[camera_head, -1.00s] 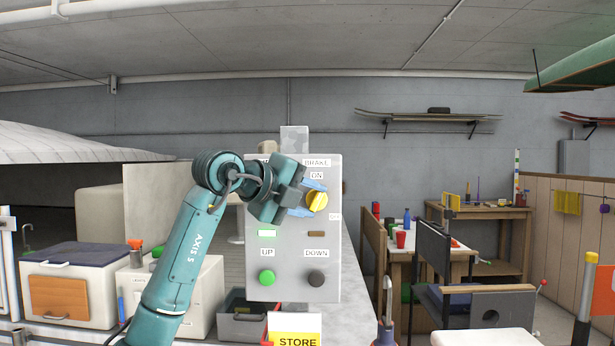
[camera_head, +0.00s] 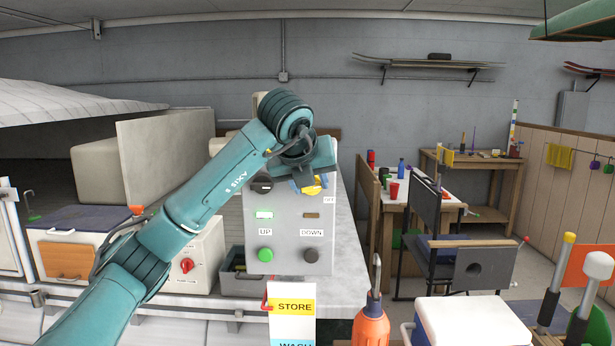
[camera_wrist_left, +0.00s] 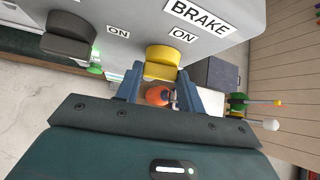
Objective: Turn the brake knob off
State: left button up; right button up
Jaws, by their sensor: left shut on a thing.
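The grey control panel (camera_head: 288,232) stands on a counter in the head view. The yellow brake knob (camera_head: 312,188) is at its upper right, and it also shows in the wrist view (camera_wrist_left: 160,62) below the BRAKE and ON labels. My left gripper (camera_head: 308,184) reaches the panel from above, its blue fingers on either side of the yellow knob. In the wrist view the left gripper (camera_wrist_left: 159,86) is shut on the knob. My wrist hides the panel's upper labels in the head view. My right gripper is not in view.
A black knob (camera_head: 262,185) sits left of the yellow one. Below are a lit green lamp (camera_head: 264,215), an unlit brown lamp (camera_head: 311,215), a green UP button (camera_head: 266,255) and a dark DOWN button (camera_head: 311,255).

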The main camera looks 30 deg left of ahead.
pick_arm(q)
jog(key=shift+w+d+m+g+y, duration=0.1)
jog(key=shift+m+g+y, duration=0.35)
jog(key=shift+y, duration=0.25)
jog(key=o, duration=1)
jog(key=shift+c, duration=0.2)
jog(key=v, duration=1.3)
jog(key=shift+d, duration=0.2)
